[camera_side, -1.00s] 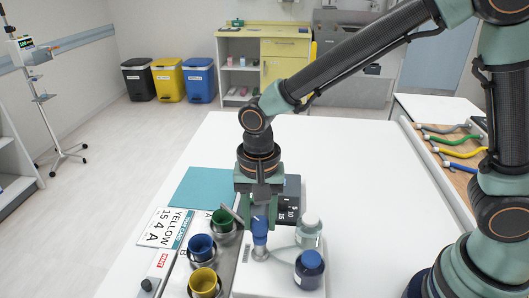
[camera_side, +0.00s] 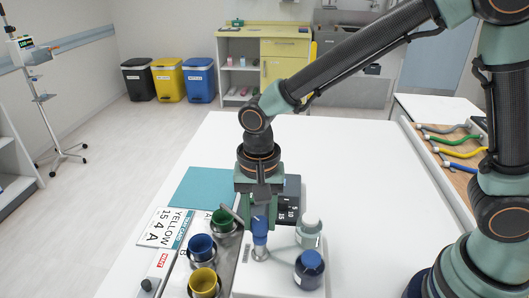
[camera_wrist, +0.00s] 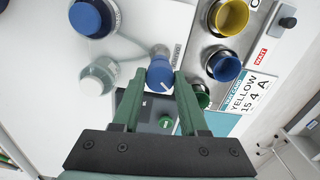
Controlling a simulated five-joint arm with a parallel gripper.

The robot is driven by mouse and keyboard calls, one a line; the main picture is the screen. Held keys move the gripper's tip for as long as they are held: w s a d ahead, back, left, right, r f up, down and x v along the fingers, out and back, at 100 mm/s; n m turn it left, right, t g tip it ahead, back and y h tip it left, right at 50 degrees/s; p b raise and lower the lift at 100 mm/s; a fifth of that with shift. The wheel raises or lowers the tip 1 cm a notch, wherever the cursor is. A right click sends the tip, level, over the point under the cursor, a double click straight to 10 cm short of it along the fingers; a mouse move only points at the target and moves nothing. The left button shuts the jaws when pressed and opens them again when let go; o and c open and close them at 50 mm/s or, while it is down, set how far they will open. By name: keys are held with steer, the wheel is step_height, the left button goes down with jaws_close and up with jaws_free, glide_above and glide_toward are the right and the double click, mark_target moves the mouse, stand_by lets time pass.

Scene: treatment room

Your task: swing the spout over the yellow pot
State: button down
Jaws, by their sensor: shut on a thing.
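The yellow pot (camera_side: 204,283) is nearest the camera in a row of metal cups; in the wrist view it (camera_wrist: 231,16) is at upper right. The blue pot (camera_side: 201,246) is in the middle and the green pot (camera_side: 223,219) is farthest. A short grey spout (camera_side: 232,213) points from beside my gripper to the green pot, across its rim. My gripper (camera_wrist: 160,84) is shut on a blue knob (camera_wrist: 160,73) with a white mark, which stands upright on a white base. The join between spout and knob is hidden.
A blue-capped jar (camera_side: 309,269) and a clear bottle (camera_side: 308,231) stand close right of the knob. A card reading "YELLOW 15 4 A" (camera_side: 166,228) lies left of the pots, by a teal mat (camera_side: 204,187). The white table is clear behind and right.

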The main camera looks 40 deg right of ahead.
steer(key=shift+n, duration=0.3)
steer(key=n, duration=1.1)
steer(key=shift+n, duration=2.1)
steer(key=shift+c, duration=2.2)
jaws_free()
